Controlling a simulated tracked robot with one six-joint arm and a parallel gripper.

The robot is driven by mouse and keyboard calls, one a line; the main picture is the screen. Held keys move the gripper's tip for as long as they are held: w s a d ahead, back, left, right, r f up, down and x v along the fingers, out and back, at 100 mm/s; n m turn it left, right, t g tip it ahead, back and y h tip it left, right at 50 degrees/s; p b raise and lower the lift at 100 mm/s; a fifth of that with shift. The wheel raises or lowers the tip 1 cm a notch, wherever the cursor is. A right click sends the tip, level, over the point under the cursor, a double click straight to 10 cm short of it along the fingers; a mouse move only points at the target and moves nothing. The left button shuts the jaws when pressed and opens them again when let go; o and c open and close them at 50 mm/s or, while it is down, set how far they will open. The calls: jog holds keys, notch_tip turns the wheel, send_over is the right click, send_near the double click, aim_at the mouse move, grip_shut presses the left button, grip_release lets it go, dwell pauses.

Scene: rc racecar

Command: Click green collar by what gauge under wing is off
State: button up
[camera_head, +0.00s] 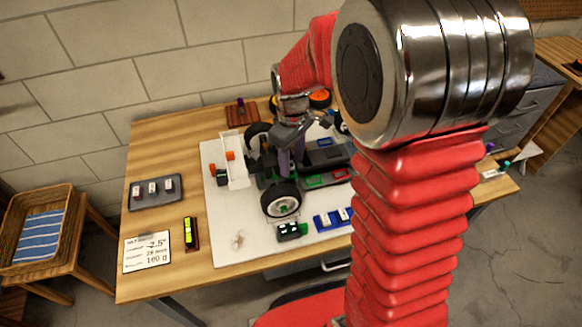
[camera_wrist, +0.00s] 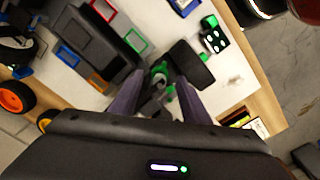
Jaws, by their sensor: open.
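The racecar has black tyres (camera_head: 282,202) and a white wing (camera_head: 236,160) at its left end. My gripper (camera_head: 291,155) is over the car, pointing down. In the wrist view my gripper (camera_wrist: 160,82) is open, its two fingers apart. A small green part (camera_wrist: 159,72), possibly a green collar, shows between the fingertips; I cannot tell whether they touch it. A tyre (camera_wrist: 192,65) is just right of the fingertips. Green and orange bits (camera_head: 221,172) sit by the wing. A yellow-green level gauge (camera_head: 190,232) lies on a wooden holder left of the board. Nothing readable shows under the wing.
The car stands on a white board (camera_head: 228,250) on a wooden table (camera_head: 158,180). A card (camera_head: 146,252) with handwritten figures and a grey tray (camera_head: 155,192) lie at left. A black block with a green end (camera_head: 291,230) and a blue tray (camera_head: 333,219) lie in front.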

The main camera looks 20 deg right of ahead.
aim_at(292, 175)
jog(key=shift+f, duration=1.7)
jog(key=shift+c, duration=0.4)
